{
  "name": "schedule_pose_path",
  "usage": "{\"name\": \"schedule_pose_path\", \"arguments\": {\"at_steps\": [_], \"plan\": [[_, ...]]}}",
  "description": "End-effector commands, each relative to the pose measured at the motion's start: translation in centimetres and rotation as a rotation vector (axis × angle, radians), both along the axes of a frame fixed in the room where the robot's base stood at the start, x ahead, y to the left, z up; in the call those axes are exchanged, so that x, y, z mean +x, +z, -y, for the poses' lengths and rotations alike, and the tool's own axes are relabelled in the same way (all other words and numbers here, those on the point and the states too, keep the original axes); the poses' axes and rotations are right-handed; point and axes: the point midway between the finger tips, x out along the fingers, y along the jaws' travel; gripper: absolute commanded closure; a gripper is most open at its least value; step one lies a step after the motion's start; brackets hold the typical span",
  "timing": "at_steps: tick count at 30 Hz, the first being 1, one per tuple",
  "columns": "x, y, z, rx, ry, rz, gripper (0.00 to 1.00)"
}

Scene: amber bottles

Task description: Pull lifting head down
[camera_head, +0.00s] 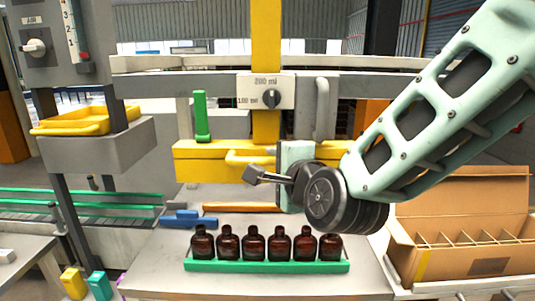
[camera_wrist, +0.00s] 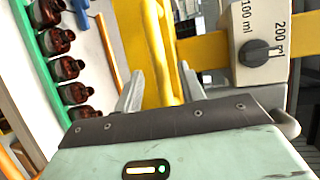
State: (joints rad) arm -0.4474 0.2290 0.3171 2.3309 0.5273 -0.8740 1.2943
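The lifting head (camera_head: 215,166) is a yellow crossbeam on a yellow column, with a looped yellow handle (camera_head: 250,158) on its front. My gripper (camera_head: 252,174) is just below and in front of the handle in the head view. In the wrist view, the fingers of my gripper (camera_wrist: 162,80) stand apart, with the yellow handle (camera_wrist: 168,45) between and beyond them. A gap shows beside the handle, so the fingers do not look closed on it. Part of the beam's right side is hidden behind my wrist.
Several amber bottles (camera_head: 254,246) stand in a row on a green tray (camera_head: 265,266) below the head. A knob panel (camera_head: 266,91) sits above the handle. A divided cardboard box (camera_head: 462,215) stands at right. A grey box with a yellow tray (camera_head: 75,124) is at left.

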Motion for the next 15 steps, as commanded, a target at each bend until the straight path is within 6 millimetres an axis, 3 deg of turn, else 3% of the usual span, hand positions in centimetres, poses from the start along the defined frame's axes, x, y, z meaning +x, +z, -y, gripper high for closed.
{"name": "schedule_pose_path", "arguments": {"at_steps": [6, 15], "plan": [[2.6, -0.4, -1.0, -0.001, -0.001, -0.002, 0.61], [3.6, -0.7, -1.4, -0.001, 0.0, 0.001, 0.61]]}}
